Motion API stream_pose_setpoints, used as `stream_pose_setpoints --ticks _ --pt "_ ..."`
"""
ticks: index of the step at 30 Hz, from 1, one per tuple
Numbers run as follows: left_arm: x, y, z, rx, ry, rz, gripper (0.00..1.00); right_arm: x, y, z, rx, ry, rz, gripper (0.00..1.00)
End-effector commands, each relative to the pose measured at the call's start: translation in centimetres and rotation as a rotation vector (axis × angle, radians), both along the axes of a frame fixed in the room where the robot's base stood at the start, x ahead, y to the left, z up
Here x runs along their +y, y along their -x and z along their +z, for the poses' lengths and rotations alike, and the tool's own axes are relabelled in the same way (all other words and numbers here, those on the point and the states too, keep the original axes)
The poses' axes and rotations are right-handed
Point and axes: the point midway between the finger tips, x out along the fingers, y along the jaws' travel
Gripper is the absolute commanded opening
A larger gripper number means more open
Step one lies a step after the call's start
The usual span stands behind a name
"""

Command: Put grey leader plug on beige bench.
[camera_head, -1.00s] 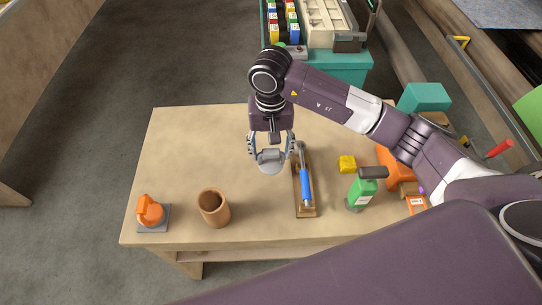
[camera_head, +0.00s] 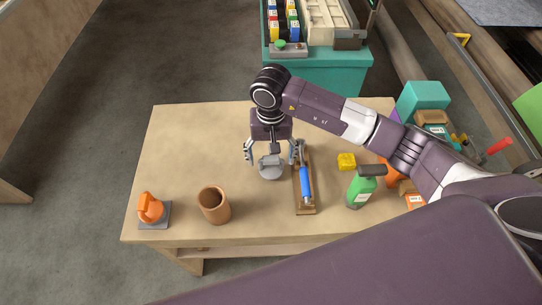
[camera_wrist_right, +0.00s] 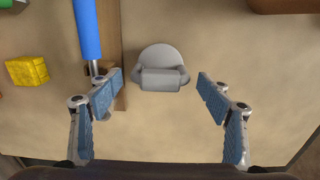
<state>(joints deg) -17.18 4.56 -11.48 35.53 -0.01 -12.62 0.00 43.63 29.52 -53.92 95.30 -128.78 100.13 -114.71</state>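The grey leader plug (camera_head: 271,167) sits on the beige bench (camera_head: 180,150), a little left of the blue-handled tool. In the right wrist view the plug (camera_wrist_right: 164,68) shows a round base with a block-like grip, just beyond and between the fingertips. My right gripper (camera_head: 271,152) is open above the plug, its fingers spread to either side. In the wrist view the fingers (camera_wrist_right: 158,88) stand clear of the plug, with gaps on both sides. My left gripper is not in view.
The blue-handled tool on its wooden board (camera_head: 305,185) lies close beside the right gripper.

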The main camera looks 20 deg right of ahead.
Motion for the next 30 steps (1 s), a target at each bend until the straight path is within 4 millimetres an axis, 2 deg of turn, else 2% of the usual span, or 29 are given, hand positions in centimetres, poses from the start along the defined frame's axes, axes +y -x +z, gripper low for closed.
stream_pose_setpoints --ticks 8,10,21,25,30 --pt "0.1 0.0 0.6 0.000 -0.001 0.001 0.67 0.0 0.0 0.5 0.000 0.000 0.000 0.71" --pt "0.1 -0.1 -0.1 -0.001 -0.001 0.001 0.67 0.0 -0.2 1.1 -0.004 0.000 0.001 0.71" --pt "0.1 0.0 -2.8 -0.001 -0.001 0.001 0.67 0.0 -0.2 8.8 -0.006 0.000 0.001 0.71" --pt "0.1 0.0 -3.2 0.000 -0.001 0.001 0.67 0.0 -0.1 10.8 -0.003 0.001 0.000 0.71" --pt "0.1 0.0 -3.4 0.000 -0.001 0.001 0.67 0.0 0.0 12.1 0.000 0.000 0.000 0.71"
